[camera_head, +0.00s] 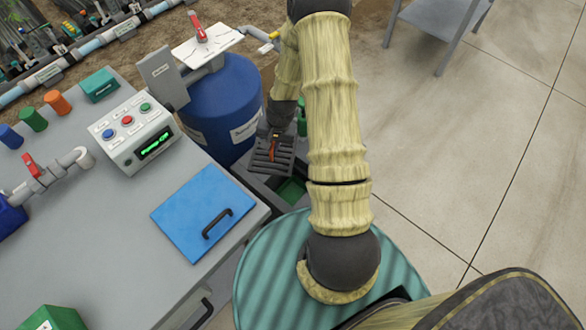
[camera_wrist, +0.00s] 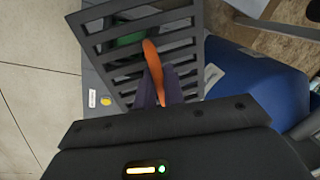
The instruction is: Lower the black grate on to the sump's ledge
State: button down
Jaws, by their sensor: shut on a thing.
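The black grate (camera_head: 268,158) is a slatted panel with an orange handle (camera_wrist: 153,72). In the wrist view the grate (camera_wrist: 188,40) fills the upper middle and lies tilted across the sump. My gripper (camera_wrist: 156,92) is shut on the orange handle; it also shows in the head view (camera_head: 274,142). The sump (camera_head: 250,180) is a grey box with green inside, beside the blue drum. In the wrist view the sump's grey edge (camera_wrist: 98,62) shows left of the grate. My arm hides part of the sump in the head view. Whether the grate touches the ledge I cannot tell.
A blue drum (camera_head: 222,105) stands close to the left of the grate. A grey bench (camera_head: 90,235) with a control box (camera_head: 135,137) and a blue lid (camera_head: 204,213) is further left. The concrete floor (camera_head: 450,130) at the right is open.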

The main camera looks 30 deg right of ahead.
jog(key=s+d+f+m+b, duration=0.1)
jog(key=d+f+m+b, duration=0.5)
jog(key=f+b, duration=0.5)
jog(key=shift+s+d+f+t+h+b, duration=0.15)
jog(key=shift+s+f+t+h+b, duration=0.1)
jog(key=shift+f+t+h+b, duration=0.2)
jog(key=shift+f, duration=0.15)
notch_tip(320, 180, down, 15)
jog(key=b, duration=1.2)
jog(key=shift+f+b, duration=0.2)
jog(key=shift+b, duration=0.1)
jog(key=c, duration=1.4)
grip_release()
